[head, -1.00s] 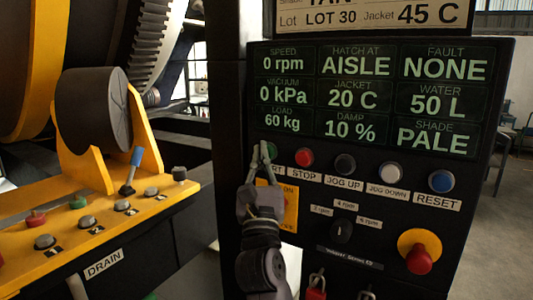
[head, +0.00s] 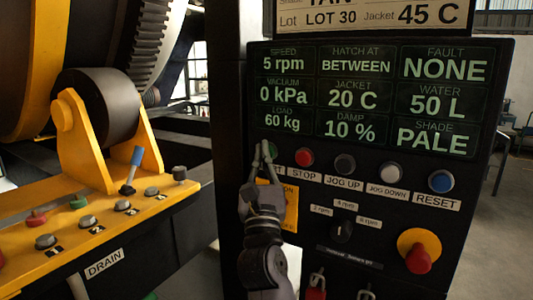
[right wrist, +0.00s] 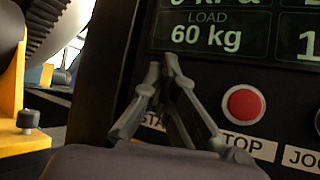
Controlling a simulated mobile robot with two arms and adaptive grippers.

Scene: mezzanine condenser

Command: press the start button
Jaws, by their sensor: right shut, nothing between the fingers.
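The green start button (head: 273,147) is at the left end of the button row on the black control panel, mostly hidden by my right gripper (head: 265,149). The right gripper is shut and empty, with its fingertips in front of the button; I cannot tell whether they still touch it. In the right wrist view the shut fingertips (right wrist: 163,66) cover the button, and part of the start label (right wrist: 153,121) shows below. The panel display (head: 286,62) reads 5 rpm, hatch BETWEEN and fault NONE. My left gripper is not in view.
The red stop button (head: 304,157) sits just right of the fingertips, then the jog and reset buttons. A red emergency knob (head: 418,260) on a yellow base sticks out lower right. A yellow valve bench (head: 100,222) and large drum machinery stand at left.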

